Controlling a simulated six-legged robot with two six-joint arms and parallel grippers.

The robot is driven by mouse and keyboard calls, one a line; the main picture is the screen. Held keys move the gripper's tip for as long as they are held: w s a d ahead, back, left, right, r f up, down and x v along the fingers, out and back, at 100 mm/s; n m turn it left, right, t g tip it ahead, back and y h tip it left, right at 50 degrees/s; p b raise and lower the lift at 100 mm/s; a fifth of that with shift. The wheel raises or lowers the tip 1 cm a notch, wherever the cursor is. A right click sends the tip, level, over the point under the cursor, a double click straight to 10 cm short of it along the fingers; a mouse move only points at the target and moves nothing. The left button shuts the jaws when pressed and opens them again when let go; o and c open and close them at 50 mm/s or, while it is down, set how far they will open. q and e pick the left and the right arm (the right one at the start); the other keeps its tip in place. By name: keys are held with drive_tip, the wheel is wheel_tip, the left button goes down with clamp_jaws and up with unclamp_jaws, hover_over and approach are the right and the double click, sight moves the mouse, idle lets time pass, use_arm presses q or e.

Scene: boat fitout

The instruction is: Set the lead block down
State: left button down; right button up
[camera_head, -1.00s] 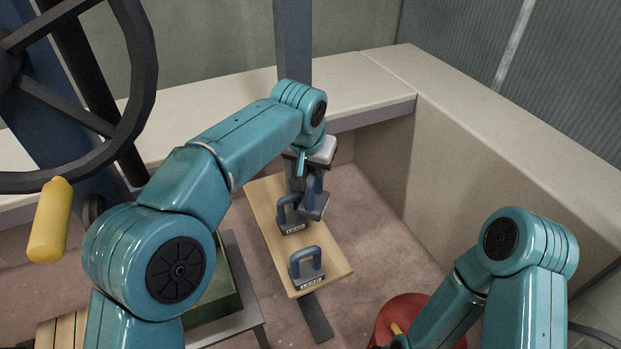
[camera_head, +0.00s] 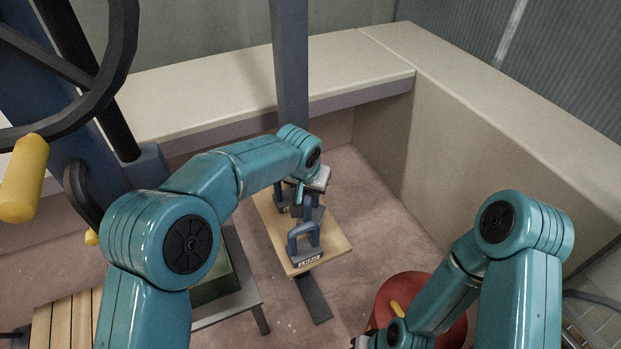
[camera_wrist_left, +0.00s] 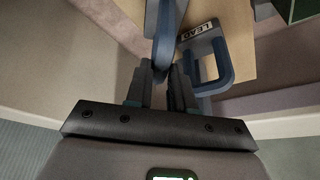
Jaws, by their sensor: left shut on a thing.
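My left gripper (camera_head: 309,196) is over the wooden board (camera_head: 334,243), shut on a grey-blue lead block (camera_head: 316,213) by its handle. The handle also shows between the fingers in the left wrist view (camera_wrist_left: 164,42). My arm partly hides the held block, and I cannot tell whether it touches the board. A second lead block (camera_head: 305,250), labelled LEAD, stands upright on the board's near end. A third block (camera_head: 282,197) is partly hidden behind my gripper. One labelled block shows close beside the fingers in the left wrist view (camera_wrist_left: 209,58).
A dark strip (camera_head: 314,301) sticks out under the board. A grey table with a green box (camera_head: 217,282) stands to its left, a red round container (camera_head: 455,333) to its right. A blue post (camera_head: 290,65) and pale bench (camera_head: 215,92) are behind. Floor right of the board is clear.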

idle(0.3)
use_arm(q)
drive_tip(key=c, duration=1.3)
unclamp_jaws()
drive_tip(key=shift+f, duration=0.3)
drive_tip(key=shift+c, duration=0.2)
drive_tip(key=o, duration=0.4)
drive_tip(key=shift+r, duration=0.1)
drive_tip(key=shift+c, duration=0.2)
drive_tip(key=shift+r, duration=0.3)
drive_tip(key=v, duration=0.7)
drive_tip(key=shift+s+p, duration=0.15)
drive_tip(key=shift+p, duration=0.15)
